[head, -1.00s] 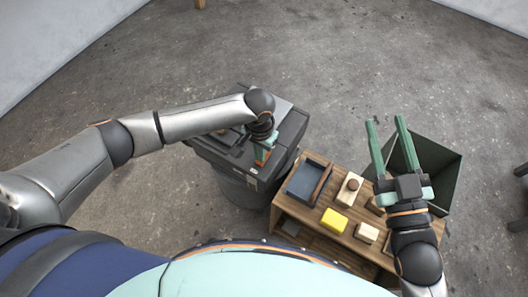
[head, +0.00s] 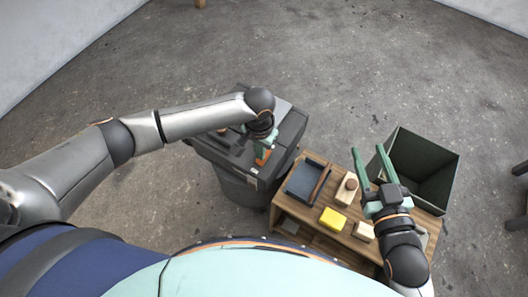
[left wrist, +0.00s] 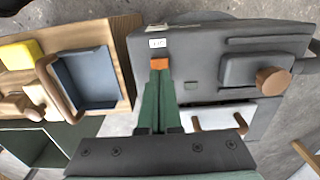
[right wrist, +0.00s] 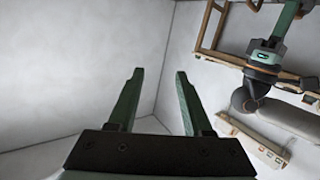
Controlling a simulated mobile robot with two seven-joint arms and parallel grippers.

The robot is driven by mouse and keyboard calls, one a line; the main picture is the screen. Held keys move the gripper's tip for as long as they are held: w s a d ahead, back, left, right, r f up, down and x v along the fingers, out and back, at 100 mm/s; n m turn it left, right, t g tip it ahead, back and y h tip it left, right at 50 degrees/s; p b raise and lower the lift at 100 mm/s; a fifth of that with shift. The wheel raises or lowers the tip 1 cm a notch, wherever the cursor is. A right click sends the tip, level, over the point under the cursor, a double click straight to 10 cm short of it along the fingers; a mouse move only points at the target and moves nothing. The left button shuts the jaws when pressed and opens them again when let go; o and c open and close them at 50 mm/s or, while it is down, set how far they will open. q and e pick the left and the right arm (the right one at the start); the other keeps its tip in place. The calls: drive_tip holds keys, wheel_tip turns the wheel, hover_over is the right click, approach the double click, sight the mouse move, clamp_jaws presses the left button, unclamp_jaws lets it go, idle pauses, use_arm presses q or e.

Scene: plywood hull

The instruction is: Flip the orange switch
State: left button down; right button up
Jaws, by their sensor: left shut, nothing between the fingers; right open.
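The orange switch (left wrist: 160,63) sits on the top of a dark grey machine (left wrist: 205,60), just below a small white label. In the head view the switch (head: 263,157) shows near the machine's right end, partly behind my left gripper. My left gripper (left wrist: 160,75) is shut and empty, its fingertips right at the orange switch; I cannot tell whether they touch it. It also shows in the head view (head: 262,150). My right gripper (head: 367,150) is open and empty above the wooden table's right side. In the right wrist view its fingers (right wrist: 157,75) stand apart.
A wooden table (head: 283,203) right of the machine bears a dark tray (head: 303,182), a yellow block (head: 333,219) and pale wooden blocks. A dark green open bin (head: 405,145) stands behind my right gripper. The machine has a round wooden knob (left wrist: 273,81).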

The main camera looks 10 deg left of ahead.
use_arm(q)
drive_tip(key=shift+r+p, duration=0.25)
drive_tip(key=shift+p, duration=0.05)
drive_tip(key=shift+r+p, duration=0.35)
drive_tip(key=shift+p, duration=0.15)
drive_tip(key=shift+r+p, duration=0.5)
drive_tip(key=shift+p, duration=0.1)
drive_tip(key=shift+r+p, duration=0.35)
drive_tip(key=shift+p, duration=0.1)
wheel_tip(320, 180, up, 2)
drive_tip(key=p, duration=0.3)
drive_tip(key=shift+r, duration=0.15)
use_arm(e)
drive_tip(key=s+f+m+g+h, duration=0.1)
drive_tip(key=s+f+g, duration=0.5)
drive_tip(key=f, duration=0.4)
drive_tip(key=shift+s+a+f+m+g, duration=0.25)
drive_tip(key=shift+s+a+m+g, duration=0.2)
drive_tip(key=shift+s, duration=0.2)
